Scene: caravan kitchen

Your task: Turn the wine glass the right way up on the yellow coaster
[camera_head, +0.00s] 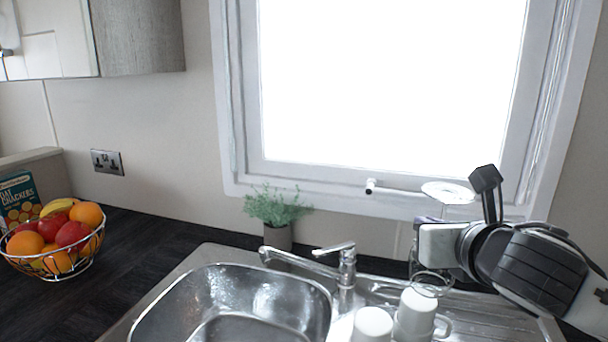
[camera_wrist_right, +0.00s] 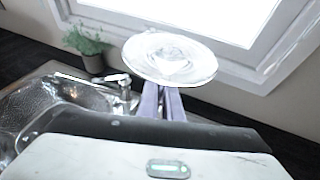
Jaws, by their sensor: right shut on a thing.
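The clear wine glass (camera_head: 448,193) is upside down over the drainer, its round foot at the top and its rim low, in front of or just behind the white mugs in the picture. In the right wrist view its foot (camera_wrist_right: 170,58) fills the upper middle, above the finger tips. My right gripper (camera_head: 420,248) is shut on the glass's stem; its fingers (camera_wrist_right: 163,103) show below the foot. The bowl is partly hidden by the gripper. I cannot tell whether the rim touches anything. The yellow coaster and my left gripper are not in view.
Two white mugs (camera_head: 416,312) stand upside down on the steel drainer (camera_head: 495,318), close under the glass. The tap (camera_head: 346,268) and sink (camera_head: 235,300) are to the left. A potted plant (camera_head: 277,235) stands by the window; a fruit basket (camera_head: 60,262) sits far left on dark worktop.

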